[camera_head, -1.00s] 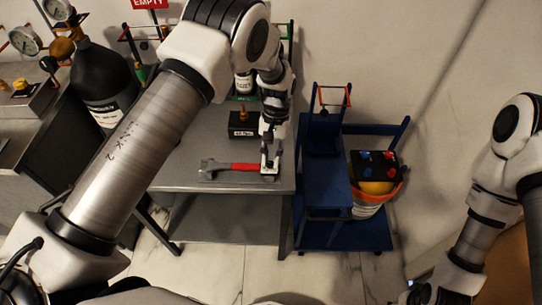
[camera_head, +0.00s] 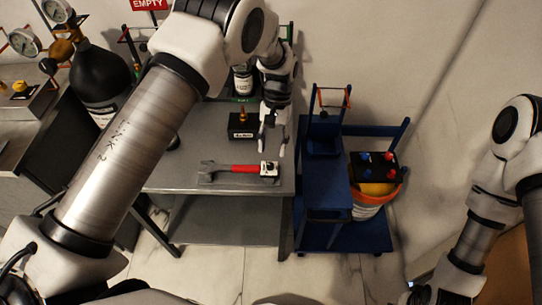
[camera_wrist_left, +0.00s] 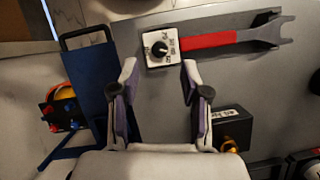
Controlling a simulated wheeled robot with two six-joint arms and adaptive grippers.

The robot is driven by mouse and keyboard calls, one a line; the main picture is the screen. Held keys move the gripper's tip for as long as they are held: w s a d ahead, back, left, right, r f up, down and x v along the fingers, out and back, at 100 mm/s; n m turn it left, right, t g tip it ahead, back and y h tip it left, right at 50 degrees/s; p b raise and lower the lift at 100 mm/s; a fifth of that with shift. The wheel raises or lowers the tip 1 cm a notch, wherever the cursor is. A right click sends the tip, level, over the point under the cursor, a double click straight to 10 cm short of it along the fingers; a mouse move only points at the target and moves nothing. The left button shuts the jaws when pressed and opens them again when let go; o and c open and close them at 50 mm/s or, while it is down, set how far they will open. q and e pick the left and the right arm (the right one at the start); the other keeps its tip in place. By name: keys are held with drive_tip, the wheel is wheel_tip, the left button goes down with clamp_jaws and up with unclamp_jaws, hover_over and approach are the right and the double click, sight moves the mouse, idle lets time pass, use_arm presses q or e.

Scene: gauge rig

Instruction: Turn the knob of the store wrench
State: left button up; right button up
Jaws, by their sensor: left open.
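The wrench (camera_head: 231,167) has a red handle and a grey open jaw at the left end. It lies flat on a thin grey plate on the grey table. A white square dial with a black knob (camera_head: 269,169) sits at its right end. In the left wrist view the knob (camera_wrist_left: 159,49) shows near the top, with marks around it, and the red handle (camera_wrist_left: 208,40) runs right. My left gripper (camera_head: 273,150) is open and empty, above the table just behind the knob and apart from it. My right arm is at the right edge; its gripper is not clearly visible.
A black box with a yellow top fitting (camera_head: 242,125) stands behind the wrench, close to my left gripper. A blue cart (camera_head: 325,180) stands right of the table, with a bucket (camera_head: 368,205) under a black box with red and blue knobs (camera_head: 374,166). A black cylinder (camera_head: 103,85) stands at left.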

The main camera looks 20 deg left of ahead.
use_arm(q)
drive_tip(key=v, duration=0.7)
drive_tip(key=shift+r, duration=0.25)
drive_tip(key=shift+w, duration=0.1)
drive_tip(key=s+a+f+n+g, duration=0.1)
drive_tip(key=s+a+f+g, duration=0.15)
drive_tip(key=s+f, duration=0.6)
drive_tip(key=s+a+f+g, duration=0.1)
drive_tip(key=s+a+f, duration=0.2)
drive_tip(key=s+f, duration=0.55)
drive_tip(key=s+a+f+t, duration=0.2)
drive_tip(key=s, duration=0.8)
drive_tip(key=s+a+f+t, duration=0.2)
drive_tip(key=s+f, duration=0.1)
drive_tip(key=s, duration=0.7)
drive_tip(key=w+t, duration=0.1)
drive_tip(key=w+m+t, duration=0.1)
drive_tip(key=w, duration=0.1)
drive_tip(key=w+t, duration=0.1)
drive_tip(key=t, duration=0.1)
drive_tip(key=shift+w+r, duration=0.4)
